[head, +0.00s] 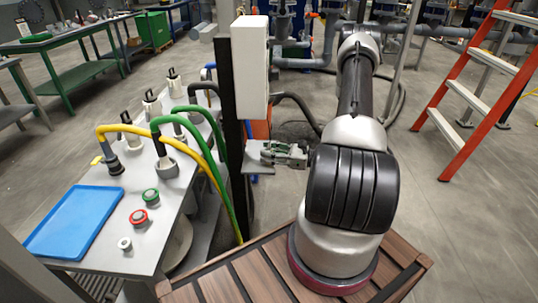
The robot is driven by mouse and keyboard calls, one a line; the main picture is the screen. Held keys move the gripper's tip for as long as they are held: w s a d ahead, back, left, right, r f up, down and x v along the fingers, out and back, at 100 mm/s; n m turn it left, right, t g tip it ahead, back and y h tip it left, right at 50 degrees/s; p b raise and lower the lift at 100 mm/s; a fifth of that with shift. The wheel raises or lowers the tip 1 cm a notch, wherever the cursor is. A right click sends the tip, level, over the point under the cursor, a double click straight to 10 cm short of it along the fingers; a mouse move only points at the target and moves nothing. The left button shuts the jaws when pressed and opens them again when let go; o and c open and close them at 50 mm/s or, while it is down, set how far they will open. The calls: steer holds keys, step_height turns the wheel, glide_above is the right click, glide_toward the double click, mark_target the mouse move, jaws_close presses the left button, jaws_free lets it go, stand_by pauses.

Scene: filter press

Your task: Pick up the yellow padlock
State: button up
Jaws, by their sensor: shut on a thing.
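My gripper (266,152) is at the small grey shelf (262,169) beside the black post, pointing left. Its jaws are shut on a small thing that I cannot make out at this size. I see no clear yellow padlock between the jaws. A small yellow piece (97,160) lies on the grey bench at the left, beside a grey cable plug, well away from my gripper. I cannot tell whether it is a padlock.
The black post (233,150) and white box (250,66) stand close to my gripper. The grey bench (105,235) holds a blue tray (74,222), buttons, and plugs with green and yellow cables. An orange ladder (470,85) stands right. Floor between is free.

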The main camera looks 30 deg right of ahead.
mark_target(270, 144)
steer(key=shift+r, duration=0.75)
step_height(270, 144, up, 2)
steer(key=shift+s+d, duration=0.1)
steer(key=shift+d, duration=0.05)
steer(key=v, duration=1.7)
steer(key=shift+s+d, duration=0.2)
steer(key=shift+s, duration=0.15)
